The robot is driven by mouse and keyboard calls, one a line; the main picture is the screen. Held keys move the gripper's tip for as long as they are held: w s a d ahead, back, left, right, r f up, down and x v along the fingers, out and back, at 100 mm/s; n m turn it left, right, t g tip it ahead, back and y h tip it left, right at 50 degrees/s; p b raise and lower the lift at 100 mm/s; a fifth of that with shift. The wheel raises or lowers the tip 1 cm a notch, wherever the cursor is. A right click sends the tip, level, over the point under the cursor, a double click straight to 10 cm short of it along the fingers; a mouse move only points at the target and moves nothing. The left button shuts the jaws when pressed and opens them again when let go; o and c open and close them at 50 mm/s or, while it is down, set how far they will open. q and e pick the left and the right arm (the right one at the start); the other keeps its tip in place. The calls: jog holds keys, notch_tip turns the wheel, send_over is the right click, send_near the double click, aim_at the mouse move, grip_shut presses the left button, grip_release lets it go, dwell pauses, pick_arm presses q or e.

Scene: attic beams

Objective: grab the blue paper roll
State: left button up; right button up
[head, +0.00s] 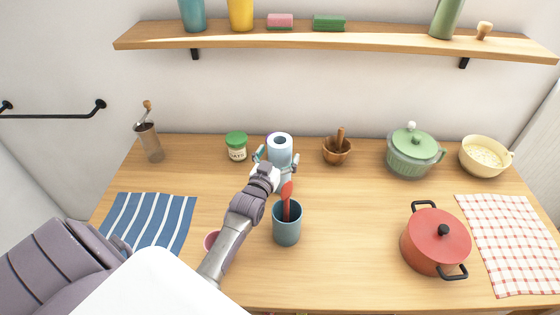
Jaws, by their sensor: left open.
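The lower part of the roll is hidden behind the gripper. My right gripper is not in view.
A blue utensil cup (287,228) with a red utensil stands close to my left forearm. A green-lidded jar (237,146) is left of the roll, a mortar (337,151) right. A red pot (435,243) stands front right. A shelf (350,40) hangs above.

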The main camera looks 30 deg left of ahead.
pick_arm(q)
jog(key=shift+w+a, duration=0.15)
jog(key=shift+w, duration=0.45)
jog(key=shift+s, duration=0.1)
jog(key=shift+c, duration=1.2)
jog(key=c, duration=1.3)
jog(key=shift+c, duration=0.2)
